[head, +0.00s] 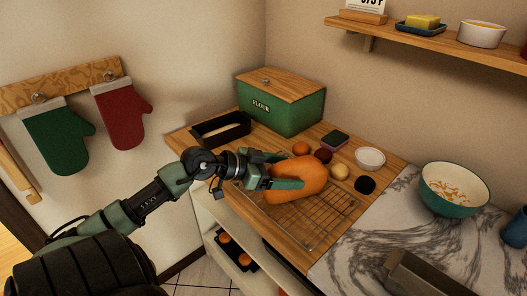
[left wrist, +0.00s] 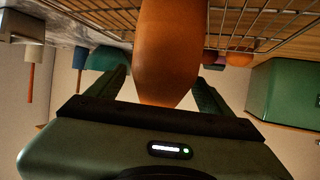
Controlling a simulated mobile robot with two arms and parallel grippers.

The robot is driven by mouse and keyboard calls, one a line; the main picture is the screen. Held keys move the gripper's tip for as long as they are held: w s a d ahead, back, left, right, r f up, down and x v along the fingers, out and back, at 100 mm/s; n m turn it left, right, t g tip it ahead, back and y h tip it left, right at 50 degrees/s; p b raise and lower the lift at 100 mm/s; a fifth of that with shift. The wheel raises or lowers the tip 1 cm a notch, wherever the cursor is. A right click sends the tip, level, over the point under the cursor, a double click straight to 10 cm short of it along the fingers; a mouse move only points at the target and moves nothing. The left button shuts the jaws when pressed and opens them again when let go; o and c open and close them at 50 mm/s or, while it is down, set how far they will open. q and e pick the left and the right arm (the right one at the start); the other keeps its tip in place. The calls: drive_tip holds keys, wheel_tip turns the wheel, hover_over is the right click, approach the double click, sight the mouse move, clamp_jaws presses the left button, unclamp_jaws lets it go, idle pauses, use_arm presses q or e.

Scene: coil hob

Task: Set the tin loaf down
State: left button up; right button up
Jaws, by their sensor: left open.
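The tin loaf (head: 308,175) is an orange-brown loaf that sits over the wire cooling rack (head: 318,222) on the wooden counter. My left gripper (head: 286,170) is at the loaf's left end, with its jaws open and a finger along each side. In the left wrist view the loaf (left wrist: 168,50) stands between the two spread fingers, against the rack (left wrist: 95,12). Whether either finger touches the loaf is unclear. My right gripper is not in view.
Behind are a dark tin (head: 221,131) and a green flour box (head: 282,105). Several small round items and a white bowl (head: 370,158) stand close behind the loaf. A teal bowl (head: 455,188) is on the marble. The rack's front part is bare.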

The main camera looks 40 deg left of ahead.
use_arm(q)
drive_tip(key=v, duration=1)
drive_tip(key=shift+s+a, duration=0.15)
drive_tip(key=shift+s, duration=0.15)
